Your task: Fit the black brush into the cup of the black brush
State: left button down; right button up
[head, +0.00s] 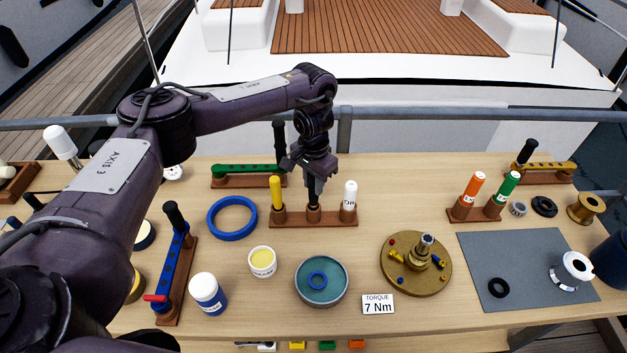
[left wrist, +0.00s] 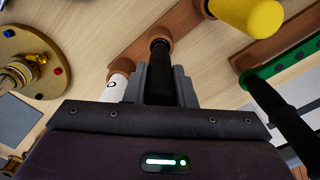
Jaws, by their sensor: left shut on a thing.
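A wooden rack (head: 338,222) with three cups stands in the middle of the table. A yellow-handled tool (head: 276,190) stands in its left cup and a white one (head: 349,194) in its right cup. My left gripper (head: 315,185), pointing down over the middle cup (head: 313,214), is shut on the black brush (left wrist: 158,82). The brush is upright and lined up with that cup, its lower end at the cup's mouth. The wrist view also shows the cup (left wrist: 160,42) at the brush's far end. I cannot tell how deep the brush sits. My right gripper is not in view.
A green bar with a black handle (head: 245,170) stands behind left. Bare wood lies right of the rack.

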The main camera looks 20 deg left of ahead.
pick_arm(q)
jog(key=shift+f, duration=0.6)
jog(key=c, duration=1.1)
grip_release()
jog(key=shift+r+b, duration=0.3)
jog(key=shift+r, duration=0.2)
notch_tip(320, 180, up, 7)
jog(key=shift+f+p, duration=0.1)
jog(key=shift+p, duration=0.3)
